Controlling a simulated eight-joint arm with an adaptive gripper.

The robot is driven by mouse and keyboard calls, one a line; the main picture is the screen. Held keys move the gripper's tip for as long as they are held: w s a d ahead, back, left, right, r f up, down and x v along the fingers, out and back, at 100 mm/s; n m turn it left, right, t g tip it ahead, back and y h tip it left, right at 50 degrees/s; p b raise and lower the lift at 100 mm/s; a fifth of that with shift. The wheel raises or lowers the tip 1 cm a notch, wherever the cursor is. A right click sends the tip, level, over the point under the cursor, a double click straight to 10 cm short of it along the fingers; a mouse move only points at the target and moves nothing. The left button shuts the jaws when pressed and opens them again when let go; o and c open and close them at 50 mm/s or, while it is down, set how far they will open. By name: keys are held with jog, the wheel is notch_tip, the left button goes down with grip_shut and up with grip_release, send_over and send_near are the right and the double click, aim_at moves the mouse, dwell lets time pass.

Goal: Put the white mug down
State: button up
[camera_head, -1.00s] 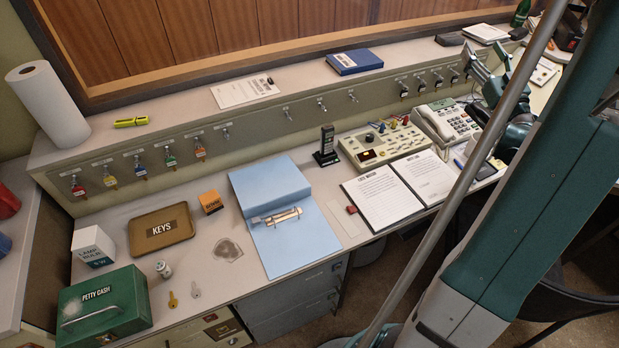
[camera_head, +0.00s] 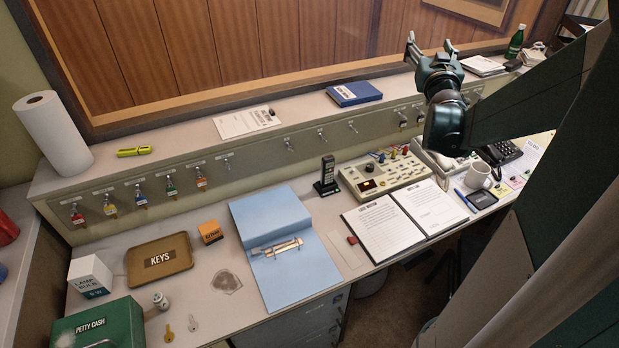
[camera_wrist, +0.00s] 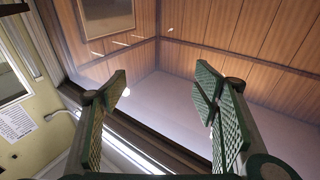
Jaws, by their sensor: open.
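The white mug (camera_head: 478,176) stands upright on the desk at the right in the head view, behind a small dark device. Nothing holds it. My gripper (camera_head: 428,44) is raised above the back ledge, up and to the left of the mug and well apart from it. Its fingers point upward and are spread. In the wrist view my gripper (camera_wrist: 165,88) is open, with nothing between its green padded fingers. The mug does not show in the wrist view.
Close to the mug are a black desk phone (camera_head: 503,152), a small dark device (camera_head: 481,199) and a blue pen (camera_head: 461,196). An open binder (camera_head: 405,208) lies to the left. A green bottle (camera_head: 515,42) stands on the ledge. Wood panelling (camera_wrist: 215,30) faces the gripper.

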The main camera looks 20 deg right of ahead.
jog(key=s+a+f+n+g+y, duration=0.1)
jog(key=s+a+f+g+y, duration=0.15)
jog(key=a, duration=0.75)
jog(key=s+a+f+g+y, duration=0.15)
jog(key=a+f, duration=0.25)
jog(key=a, duration=0.5)
jog(key=s+a+f+n+g+y, duration=0.1)
jog(key=s+a+f, duration=0.2)
jog(key=a, duration=0.7)
jog(key=s+a+f+n+g+y, duration=0.2)
jog(key=s+a+f, duration=0.4)
jog(key=s+a, duration=0.3)
jog(key=s+a+f+n+g+y, duration=0.2)
jog(key=s+a+f, duration=0.5)
jog(key=a, duration=0.6)
jog(key=s+y, duration=0.1)
jog(key=s, duration=0.1)
jog(key=shift+s+a+g, duration=0.3)
jog(key=shift+g, duration=0.1)
jog(key=shift+c, duration=0.3)
jog(key=c, duration=1)
